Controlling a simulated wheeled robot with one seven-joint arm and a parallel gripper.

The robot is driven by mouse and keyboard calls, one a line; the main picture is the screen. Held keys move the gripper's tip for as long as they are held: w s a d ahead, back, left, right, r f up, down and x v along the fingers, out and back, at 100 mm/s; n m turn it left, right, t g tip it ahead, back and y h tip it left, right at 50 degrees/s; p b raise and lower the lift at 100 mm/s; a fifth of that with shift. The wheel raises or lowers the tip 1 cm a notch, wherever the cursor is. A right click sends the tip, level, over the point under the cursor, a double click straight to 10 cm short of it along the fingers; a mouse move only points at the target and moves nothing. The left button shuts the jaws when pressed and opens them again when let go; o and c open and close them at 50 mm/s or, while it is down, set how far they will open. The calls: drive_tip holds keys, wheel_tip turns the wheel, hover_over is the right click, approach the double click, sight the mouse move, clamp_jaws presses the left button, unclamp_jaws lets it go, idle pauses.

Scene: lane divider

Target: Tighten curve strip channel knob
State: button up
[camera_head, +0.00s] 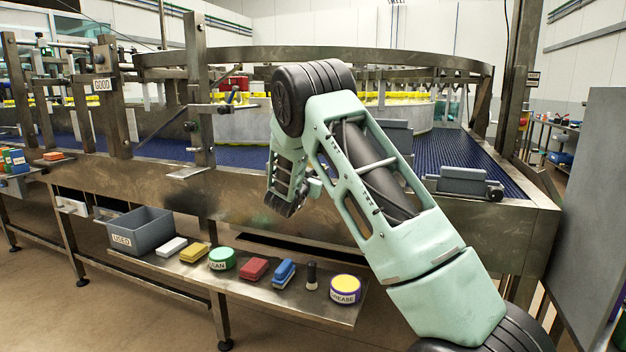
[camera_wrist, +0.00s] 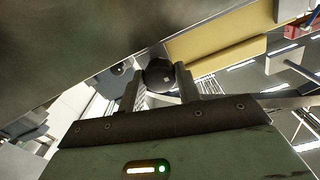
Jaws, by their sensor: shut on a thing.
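A black round knob (camera_wrist: 158,73) sits between the two fingertips of my gripper (camera_wrist: 160,84) in the wrist view. My gripper is shut on it. The knob lies beside the edge of a dark metal panel (camera_wrist: 75,40). In the head view my arm bends down in front of the conveyor's side, and the fingertips and this knob cannot be made out there.
The conveyor with a blue belt (camera_head: 470,158) curves behind my arm. A steel shelf (camera_head: 330,312) below holds a grey USED bin (camera_head: 141,231), several brushes and round tins, including a GREASE tin (camera_head: 345,289). A grey panel (camera_head: 596,190) stands at the right.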

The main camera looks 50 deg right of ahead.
drive_tip(key=m+b, duration=0.6)
drive_tip(key=b, duration=0.1)
drive_tip(key=m+b, duration=1.1)
drive_tip(key=b, duration=0.2)
drive_tip(key=shift+f+m+b, duration=0.3)
drive_tip(key=shift+m, duration=0.1)
drive_tip(key=shift+a+r, duration=0.1)
drive_tip(key=o, duration=0.9)
drive_tip(key=shift+o, duration=0.3)
drive_tip(key=shift+r, duration=0.1)
drive_tip(key=p+v, duration=0.1)
drive_tip(key=v, duration=1.6)
drive_tip(key=shift+a+p, duration=0.2)
drive_tip(key=shift+p, duration=0.1)
